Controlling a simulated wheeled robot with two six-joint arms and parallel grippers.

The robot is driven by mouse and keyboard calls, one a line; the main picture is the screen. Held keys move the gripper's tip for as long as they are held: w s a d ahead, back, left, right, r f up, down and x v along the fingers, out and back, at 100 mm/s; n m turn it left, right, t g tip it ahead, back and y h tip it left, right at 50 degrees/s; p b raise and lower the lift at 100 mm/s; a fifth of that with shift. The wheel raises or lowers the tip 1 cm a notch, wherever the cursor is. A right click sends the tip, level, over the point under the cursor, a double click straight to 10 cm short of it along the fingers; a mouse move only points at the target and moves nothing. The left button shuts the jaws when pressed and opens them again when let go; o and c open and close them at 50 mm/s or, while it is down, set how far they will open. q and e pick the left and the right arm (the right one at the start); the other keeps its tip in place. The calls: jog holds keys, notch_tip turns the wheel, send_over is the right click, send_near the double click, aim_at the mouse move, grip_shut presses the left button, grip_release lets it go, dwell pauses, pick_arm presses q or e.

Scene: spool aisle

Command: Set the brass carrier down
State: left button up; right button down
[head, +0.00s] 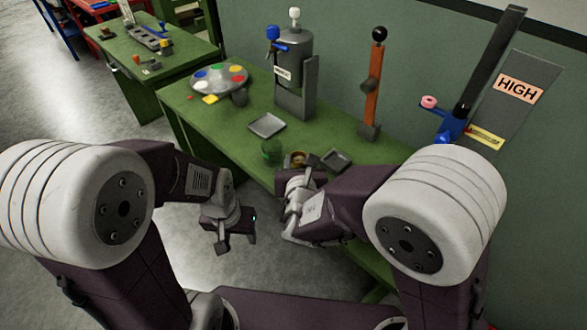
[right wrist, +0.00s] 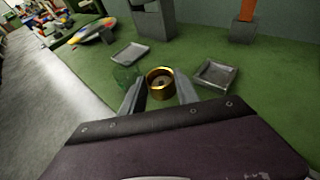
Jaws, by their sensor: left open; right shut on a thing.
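The brass carrier (head: 297,158) is a small gold ring-shaped cup with a dark inside. In the right wrist view the brass carrier (right wrist: 160,84) sits upright between the two fingers of my right gripper (right wrist: 159,97). In the head view my right gripper (head: 301,176) is shut on it at the front edge of the green table (head: 210,110). I cannot tell whether its base touches the tabletop. My left gripper (head: 232,236) is open and empty, low in front of the table over the floor.
A green transparent cup (head: 271,151) stands just left of the carrier. One grey square tray (head: 267,125) lies behind it, another (head: 337,160) to its right. Further back are a disc with coloured spots (head: 219,78), a grey canister (head: 294,60) and an orange post (head: 372,90).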

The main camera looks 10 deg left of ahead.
jog(key=shift+w+a+f, duration=0.3)
jog(key=shift+a+f, duration=0.15)
jog(key=shift+a, duration=0.3)
jog(key=shift+f+b, duration=0.5)
jog(key=shift+f, duration=1.5)
jog(key=shift+f+b, duration=0.2)
jog(key=shift+b, duration=0.1)
jog(key=c, duration=0.9)
grip_release()
jog(key=shift+r, duration=0.1)
